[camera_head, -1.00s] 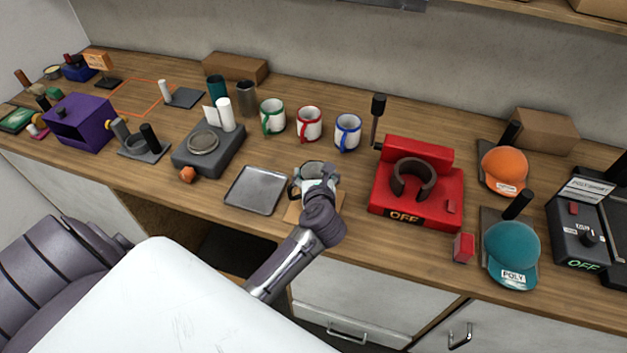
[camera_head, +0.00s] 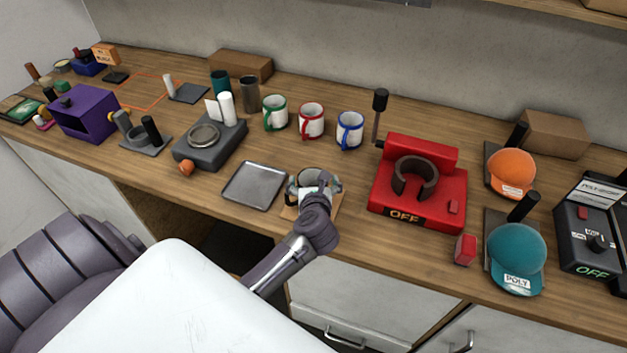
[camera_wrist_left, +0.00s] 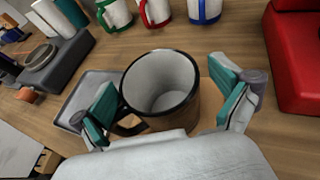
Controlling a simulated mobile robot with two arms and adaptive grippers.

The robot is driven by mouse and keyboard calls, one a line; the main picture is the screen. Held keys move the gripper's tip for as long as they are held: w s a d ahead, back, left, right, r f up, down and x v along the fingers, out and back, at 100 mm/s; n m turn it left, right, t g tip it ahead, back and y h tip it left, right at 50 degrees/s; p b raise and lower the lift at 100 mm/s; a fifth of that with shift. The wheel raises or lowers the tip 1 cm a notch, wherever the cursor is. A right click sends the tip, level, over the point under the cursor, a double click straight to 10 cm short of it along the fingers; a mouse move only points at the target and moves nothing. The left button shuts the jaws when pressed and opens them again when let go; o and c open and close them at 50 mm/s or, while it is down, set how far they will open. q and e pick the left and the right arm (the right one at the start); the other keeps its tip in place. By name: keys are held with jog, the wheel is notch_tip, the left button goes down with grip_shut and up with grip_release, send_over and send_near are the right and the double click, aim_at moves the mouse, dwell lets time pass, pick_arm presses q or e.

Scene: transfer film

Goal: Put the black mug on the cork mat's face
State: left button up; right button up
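The black mug (camera_wrist_left: 162,84) has a black rim and handle and a pale inside. It stands upright, its handle towards the left finger in the left wrist view. In the head view the mug (camera_head: 309,173) is partly hidden by my left gripper (camera_head: 316,187). The cork mat (camera_head: 288,212) shows as tan edges around the mug's foot, so the mug appears to be on it; the contact is hidden. In the left wrist view my left gripper (camera_wrist_left: 164,78) is open, its teal-padded fingers on either side of the mug, with a clear gap at the right. My right gripper is not in view.
A grey metal tray (camera_head: 254,187) lies just left of the mat. A red press (camera_head: 418,185) stands to the right. Green (camera_head: 275,113), red (camera_head: 311,121) and blue (camera_head: 349,130) trimmed mugs stand behind. The counter's front edge is close to the mat.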

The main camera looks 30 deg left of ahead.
pick_arm(q)
jog(key=shift+r, duration=0.15)
jog(key=b+v, duration=0.2)
jog(key=v, duration=1)
jog(key=shift+b, duration=0.3)
